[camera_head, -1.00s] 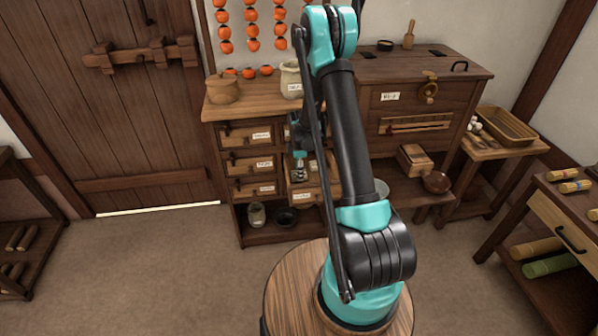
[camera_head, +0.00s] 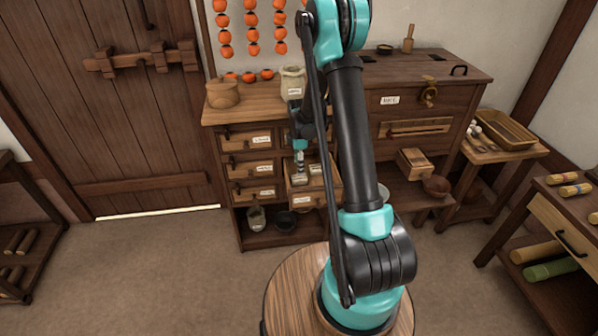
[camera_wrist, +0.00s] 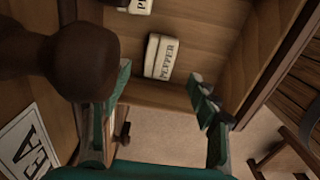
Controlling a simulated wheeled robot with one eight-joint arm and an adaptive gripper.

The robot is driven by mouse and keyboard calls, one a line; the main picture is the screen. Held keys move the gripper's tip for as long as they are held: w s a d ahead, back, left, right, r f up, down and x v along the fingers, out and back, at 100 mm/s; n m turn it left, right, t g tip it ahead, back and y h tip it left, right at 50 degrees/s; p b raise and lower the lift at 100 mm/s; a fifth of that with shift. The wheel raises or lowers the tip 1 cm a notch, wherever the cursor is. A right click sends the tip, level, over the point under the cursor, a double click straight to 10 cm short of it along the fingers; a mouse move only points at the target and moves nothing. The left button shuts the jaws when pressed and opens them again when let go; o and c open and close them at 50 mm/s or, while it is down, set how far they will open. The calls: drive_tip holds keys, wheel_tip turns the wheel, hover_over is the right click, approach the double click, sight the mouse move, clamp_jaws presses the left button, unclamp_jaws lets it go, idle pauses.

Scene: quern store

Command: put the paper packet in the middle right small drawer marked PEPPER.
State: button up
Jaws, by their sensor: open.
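The small drawer (camera_head: 325,188) in the middle of the right column is pulled out. In the wrist view, a pale paper packet marked PEPPER (camera_wrist: 160,57) lies on the drawer's wooden floor (camera_wrist: 205,30), apart from the fingers. Part of a second pale packet (camera_wrist: 139,6) shows at the top edge, its label cut off. My gripper (camera_head: 300,152) is above the open drawer. In the wrist view my gripper (camera_wrist: 163,98) has its fingers wide apart with nothing between them.
The chest top holds a lidded pot (camera_head: 222,93) and a labelled jar (camera_head: 293,82). Shut drawers (camera_head: 250,168) fill the left column. A dark bowl (camera_head: 286,221) and a jar (camera_head: 256,218) stand on the low shelf. The floor in front is clear.

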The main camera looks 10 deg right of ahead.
drive_tip(key=shift+s+r, duration=0.2)
drive_tip(key=shift+r, duration=0.85)
drive_tip(key=s+d+r+m+t, duration=0.25)
drive_tip(key=s+r+m, duration=0.65)
drive_tip(key=s+r, duration=0.45)
drive_tip(key=s+d+f+m+t, duration=0.1)
drive_tip(key=s+m, duration=0.8)
drive_tip(key=s, duration=0.7)
drive_tip(key=shift+s+d+f+t, duration=0.25)
drive_tip(key=shift+d+f+t, duration=0.05)
drive_tip(key=shift+t, duration=0.05)
